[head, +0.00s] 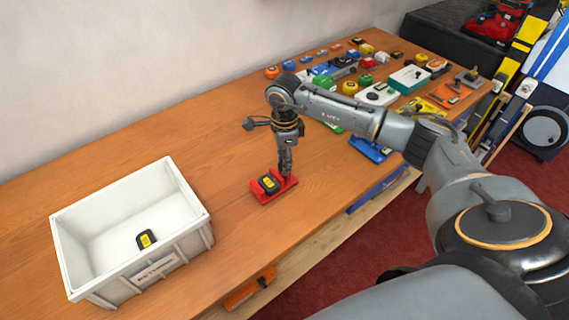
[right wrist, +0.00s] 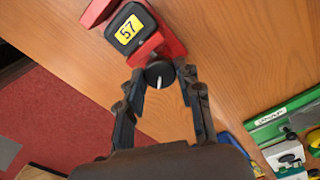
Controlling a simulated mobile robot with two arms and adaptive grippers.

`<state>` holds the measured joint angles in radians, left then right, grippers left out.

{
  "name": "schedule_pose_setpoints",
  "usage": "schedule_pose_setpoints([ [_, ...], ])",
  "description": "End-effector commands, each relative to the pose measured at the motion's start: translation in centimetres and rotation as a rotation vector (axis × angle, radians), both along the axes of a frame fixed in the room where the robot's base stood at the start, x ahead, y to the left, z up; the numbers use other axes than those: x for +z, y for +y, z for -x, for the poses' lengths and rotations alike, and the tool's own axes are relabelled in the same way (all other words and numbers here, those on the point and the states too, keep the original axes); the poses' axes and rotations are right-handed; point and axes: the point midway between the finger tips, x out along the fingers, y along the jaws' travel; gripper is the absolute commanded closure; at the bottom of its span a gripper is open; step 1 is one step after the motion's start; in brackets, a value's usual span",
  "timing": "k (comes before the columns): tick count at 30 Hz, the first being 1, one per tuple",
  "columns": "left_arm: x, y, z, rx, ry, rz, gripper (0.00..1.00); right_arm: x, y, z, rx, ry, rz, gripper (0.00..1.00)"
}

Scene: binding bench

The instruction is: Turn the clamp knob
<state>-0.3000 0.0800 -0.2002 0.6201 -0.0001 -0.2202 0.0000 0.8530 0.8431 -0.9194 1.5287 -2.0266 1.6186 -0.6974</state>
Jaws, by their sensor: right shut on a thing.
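A red clamp (head: 262,201) stands on the wooden bench and holds a black block with a yellow label (head: 269,182). In the right wrist view the red clamp (right wrist: 172,44) is at the top, and the block's label (right wrist: 128,30) reads 57. The round black clamp knob (right wrist: 160,74) with a white pointer mark faces my right gripper (right wrist: 161,78). The gripper's two fingers are shut on the knob, one on each side. In the head view my right gripper (head: 285,172) points down at the clamp's right end and hides the knob. My left gripper is not in view.
A white bin (head: 187,237) at the left holds another black block with a yellow label (head: 146,239). Several tools, tapes and boxes, including a green-and-white box (head: 409,80), crowd the bench's far right. The bench between bin and clamp is clear.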

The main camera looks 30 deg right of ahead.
Motion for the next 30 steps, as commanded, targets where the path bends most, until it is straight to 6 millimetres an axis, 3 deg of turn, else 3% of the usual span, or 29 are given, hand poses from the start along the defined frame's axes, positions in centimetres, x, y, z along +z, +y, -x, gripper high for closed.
schedule_pose_setpoints([
  [12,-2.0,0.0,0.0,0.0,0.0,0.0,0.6,-0.2,0.0,0.0,-0.396,0.0,0.0,0.96],
  [30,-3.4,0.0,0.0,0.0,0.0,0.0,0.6,-0.1,0.0,0.0,-0.922,-0.001,0.001,0.96],
])
